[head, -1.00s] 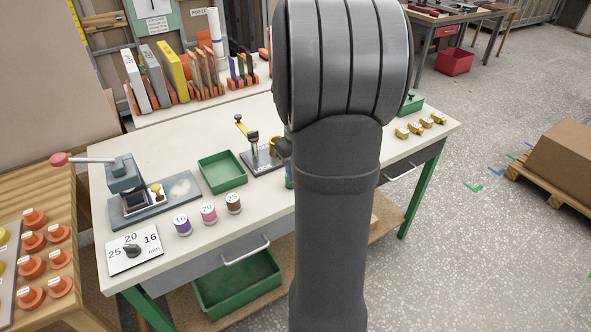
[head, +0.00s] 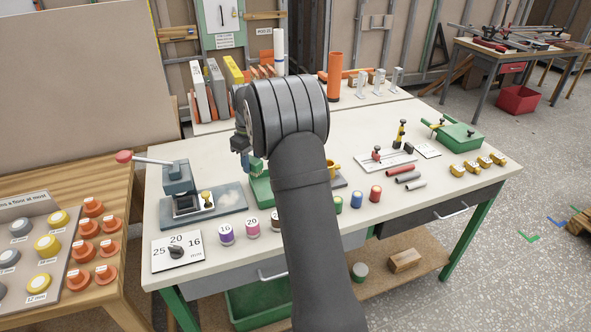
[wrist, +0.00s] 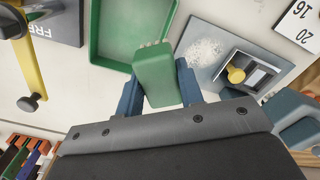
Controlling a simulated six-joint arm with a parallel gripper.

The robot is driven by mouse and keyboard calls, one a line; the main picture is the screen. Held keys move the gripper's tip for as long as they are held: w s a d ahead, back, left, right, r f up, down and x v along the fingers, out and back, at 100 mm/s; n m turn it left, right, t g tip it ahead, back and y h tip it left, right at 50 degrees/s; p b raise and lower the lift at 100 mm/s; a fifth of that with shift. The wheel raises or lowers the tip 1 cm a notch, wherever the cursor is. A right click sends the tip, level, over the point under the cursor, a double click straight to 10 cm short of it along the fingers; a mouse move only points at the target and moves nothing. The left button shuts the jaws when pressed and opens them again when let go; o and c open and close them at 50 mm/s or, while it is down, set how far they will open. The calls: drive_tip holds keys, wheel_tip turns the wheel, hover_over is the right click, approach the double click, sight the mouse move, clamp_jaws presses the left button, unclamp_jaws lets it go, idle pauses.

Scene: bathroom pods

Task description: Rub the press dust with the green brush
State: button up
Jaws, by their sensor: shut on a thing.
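My gripper (wrist: 158,88) has two blue fingers shut on the green brush (wrist: 155,72), whose pale bristle tips show at its far end in the wrist view. In the head view my gripper (head: 246,160) hangs over the table near the green tray, partly hidden by my arm. The press dust (wrist: 206,52) is a white speckled patch on the grey-blue press base (wrist: 185,55). The brush is beside the patch and appears apart from it. The press (head: 178,180) has a lever with a red knob and stands at the table's left; a yellow knob (wrist: 236,75) is near the dust.
A green tray (wrist: 95,45) lies close beside the brush. A dial plate (head: 178,250) and several numbered pots (head: 226,233) stand along the front edge. Upright boards (head: 216,88) stand behind. My arm hides part of the table's middle.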

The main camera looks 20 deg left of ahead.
sight(234, 206)
drive_tip(key=s+a+f+n, duration=0.15)
drive_tip(key=s+a, duration=0.25)
drive_tip(key=a, duration=0.6)
drive_tip(key=shift+n, duration=0.35)
drive_tip(key=shift+w+d+f, duration=0.1)
drive_tip(key=shift+f, duration=1.75)
drive_tip(key=shift+w+d+f, duration=0.1)
drive_tip(key=shift+f, duration=1.75)
drive_tip(key=shift+s+d+f, duration=0.25)
drive_tip(key=shift+s+d, duration=0.15)
drive_tip(key=shift+s, duration=0.15)
drive_tip(key=shift+c, duration=0.8)
drive_tip(key=shift+s+d, duration=2.15)
drive_tip(key=shift+d, duration=0.3)
drive_tip(key=shift+w+d, duration=0.1)
drive_tip(key=shift+w, duration=0.25)
drive_tip(key=shift+w+a, duration=2.7)
drive_tip(key=shift+a, duration=0.05)
drive_tip(key=shift+w+d, duration=0.25)
drive_tip(key=shift+d, duration=0.05)
drive_tip(key=shift+s+d, duration=2.7)
drive_tip(key=shift+s+d+r, duration=0.1)
drive_tip(key=shift+r, duration=0.05)
wheel_tip(234, 206, up, 8)
